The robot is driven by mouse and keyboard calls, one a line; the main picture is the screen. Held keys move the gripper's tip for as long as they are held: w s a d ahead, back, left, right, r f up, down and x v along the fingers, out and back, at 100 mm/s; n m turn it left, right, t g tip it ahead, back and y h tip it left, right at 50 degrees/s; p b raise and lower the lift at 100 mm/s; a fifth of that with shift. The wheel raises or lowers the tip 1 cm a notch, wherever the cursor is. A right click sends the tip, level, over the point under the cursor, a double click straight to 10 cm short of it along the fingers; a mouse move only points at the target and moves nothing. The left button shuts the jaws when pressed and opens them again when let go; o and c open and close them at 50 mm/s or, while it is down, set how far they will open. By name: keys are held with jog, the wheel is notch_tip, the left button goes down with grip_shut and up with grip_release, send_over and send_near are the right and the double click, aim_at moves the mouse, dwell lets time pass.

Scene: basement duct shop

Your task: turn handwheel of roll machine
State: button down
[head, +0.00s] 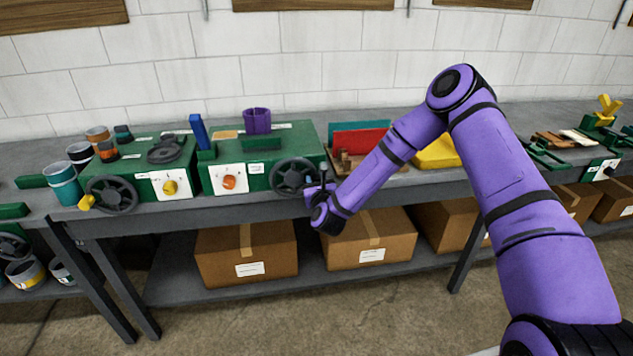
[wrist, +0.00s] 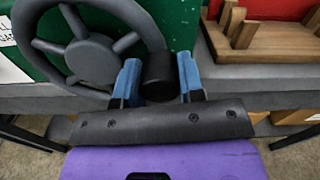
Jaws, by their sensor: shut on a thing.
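A green machine (head: 259,139) stands on the bench with a dark handwheel (head: 293,177) at the right of its front. I cannot read whether its label says roll machine. The handwheel also shows at upper left in the wrist view (wrist: 92,58), with its hub, spokes and part of the rim. My gripper (head: 320,187) is at the right side of the wheel. In the wrist view, its two blue fingers (wrist: 158,74) are shut on the wheel's dark cylindrical handle (wrist: 158,83) beside the rim. The far end of the handle is partly hidden.
A second green machine (head: 144,166) with its own handwheel (head: 111,195) stands left. A wooden rack (wrist: 265,34) with red and teal sheets stands right of the gripper. Cardboard boxes (head: 246,255) fill the shelf below. The bench edge (head: 190,212) runs under the wheel.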

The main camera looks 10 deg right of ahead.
jog(key=c, duration=1)
grip_release()
jog(key=shift+s, duration=0.1)
jog(key=s, duration=1)
jog(key=shift+s+a, duration=0.15)
jog(key=shift+s, duration=0.15)
